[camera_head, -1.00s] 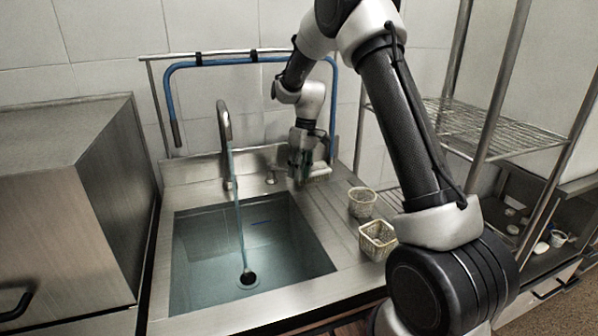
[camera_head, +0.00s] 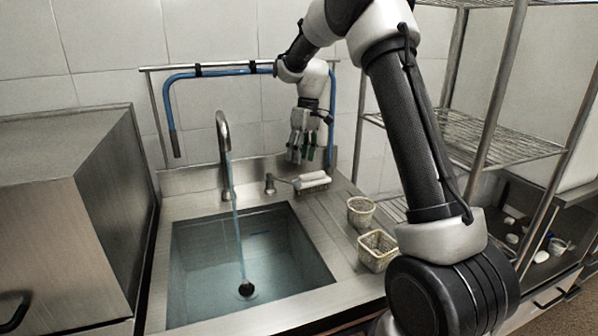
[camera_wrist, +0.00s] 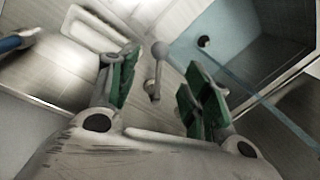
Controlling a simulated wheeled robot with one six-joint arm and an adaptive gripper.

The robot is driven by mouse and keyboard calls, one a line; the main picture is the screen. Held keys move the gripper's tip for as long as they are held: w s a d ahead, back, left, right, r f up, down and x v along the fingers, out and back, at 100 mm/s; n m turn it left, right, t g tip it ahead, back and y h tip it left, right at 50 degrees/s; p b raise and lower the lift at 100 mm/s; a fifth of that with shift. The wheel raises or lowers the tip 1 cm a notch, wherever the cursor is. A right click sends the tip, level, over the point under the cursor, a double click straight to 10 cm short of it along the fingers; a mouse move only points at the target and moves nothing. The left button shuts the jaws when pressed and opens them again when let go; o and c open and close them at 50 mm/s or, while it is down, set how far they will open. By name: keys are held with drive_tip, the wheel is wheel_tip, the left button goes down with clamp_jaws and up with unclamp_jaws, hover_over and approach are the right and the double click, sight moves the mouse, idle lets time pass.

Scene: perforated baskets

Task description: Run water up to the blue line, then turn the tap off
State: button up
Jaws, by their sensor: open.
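The curved tap (camera_head: 224,150) pours a thin stream of water (camera_head: 238,235) into the sink basin (camera_head: 188,290), down to the dark drain (camera_head: 246,289). The basin looks blue-tinted; I cannot tell the water level exactly. A faint mark on the back basin wall may be the blue line (camera_head: 261,233). The tap handle (camera_head: 270,184) stands right of the spout; the wrist view shows its round-ended lever (camera_wrist: 159,52). My gripper (camera_head: 302,154) is open and empty, above and right of the handle. In the wrist view its green-padded fingers (camera_wrist: 158,84) appear on either side of the lever, apart from it.
A white block (camera_head: 313,178) in a small rack lies right of the handle. Two perforated baskets (camera_head: 360,211) (camera_head: 377,250) stand on the drainboard. A blue hose (camera_head: 225,71) hangs on a rail behind. A wire shelf (camera_head: 465,135) stands at right.

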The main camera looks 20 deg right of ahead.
drive_tip(key=r, duration=0.3)
drive_tip(key=shift+w+d, duration=0.1)
drive_tip(key=shift+d, duration=0.15)
